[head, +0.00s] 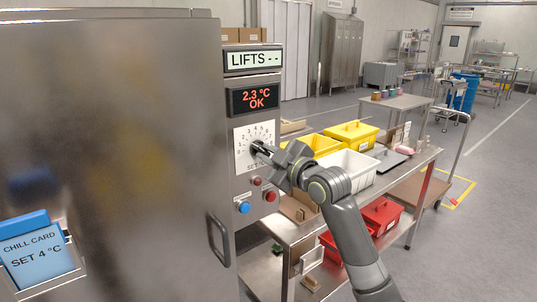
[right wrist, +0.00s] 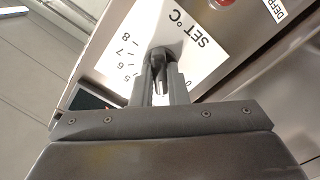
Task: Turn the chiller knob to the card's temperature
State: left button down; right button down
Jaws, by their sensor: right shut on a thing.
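The chiller knob (head: 257,148) is dark and sits on a white dial plate (head: 242,158) on the chiller's panel. My right gripper (head: 264,150) is shut on it. In the right wrist view the black knob (right wrist: 158,53) is between the two fingers of my right gripper (right wrist: 161,72); the fingers hide part of the dial, and I cannot tell where its pointer stands. The blue chill card (head: 35,252) at the lower left reads SET 4 °C. The display (head: 254,99) reads 2.3 °C OK. My left gripper is not in view.
Below the dial are a blue button (head: 244,207) and red buttons (head: 271,195). The steel chiller door (head: 120,130) with a dark handle (head: 217,240) fills the left. A steel table (head: 415,160) with yellow bins (head: 352,134) and a white bin (head: 348,166) stands behind my right arm.

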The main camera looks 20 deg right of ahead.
jog(key=m+p, duration=0.3)
jog(key=m, duration=0.1)
jog(key=shift+r+p, duration=0.1)
jog(key=shift+p, duration=0.3)
jog(key=shift+a+m+p, duration=0.1)
jog(key=shift+m+p, duration=1.6)
jog(key=shift+m, duration=0.6)
jog(key=shift+f, duration=0.2)
jog(key=c, duration=1.4)
grip_release()
jog(key=shift+c, duration=0.2)
jog(key=shift+s, duration=0.1)
jog(key=shift+s+d, duration=0.25)
jog(key=shift+s, duration=0.25)
jog(key=b+v, duration=0.3)
jog(key=v, duration=1.3)
